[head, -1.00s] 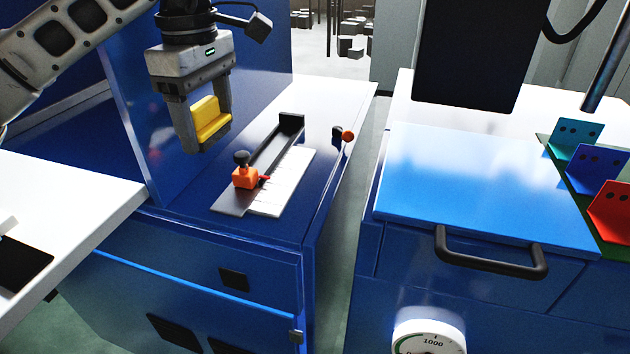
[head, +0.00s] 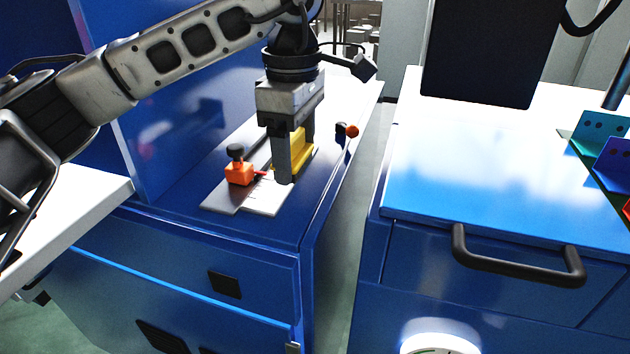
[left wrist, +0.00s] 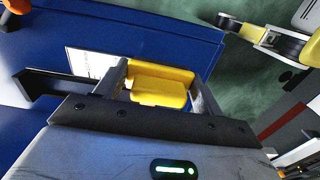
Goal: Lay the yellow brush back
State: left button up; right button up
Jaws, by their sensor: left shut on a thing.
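The yellow brush (head: 301,152) is a yellow block between the fingers of my left gripper (head: 292,160), which is shut on it. In the head view the gripper points down over the right side of the blue cabinet top, above or at the white plate (head: 262,203). The near finger hides part of the brush. In the left wrist view the brush (left wrist: 160,86) sits between both fingers, with the white plate (left wrist: 92,62) beyond. I cannot tell whether the brush touches the surface. My right gripper is not in view.
An orange clamp with a black knob (head: 239,173) stands just left of the gripper. A lever with an orange ball (head: 352,131) is behind right. The front of the blue top is clear.

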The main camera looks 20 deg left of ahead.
aim_at(308, 159)
pick_arm(q)
jog(key=shift+d+f, duration=0.15)
jog(key=shift+f, duration=0.05)
jog(key=f+b, duration=0.1)
jog(key=d+f, duration=0.1)
jog(key=w+f+b, duration=0.1)
jog(key=shift+d+f+b, duration=0.2)
jog(key=shift+f+b, duration=0.15)
jog(key=shift+f, duration=0.45)
jog(key=shift+s+a+r, duration=0.1)
jog(key=shift+s+r, duration=0.05)
jog(key=shift+r, duration=0.05)
jog(key=shift+f+b, duration=0.3)
jog(key=o, duration=0.9)
jog(key=shift+o, duration=0.2)
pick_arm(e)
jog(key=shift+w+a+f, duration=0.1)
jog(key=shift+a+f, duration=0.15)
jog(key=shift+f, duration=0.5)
pick_arm(q)
jog(key=shift+r, duration=0.1)
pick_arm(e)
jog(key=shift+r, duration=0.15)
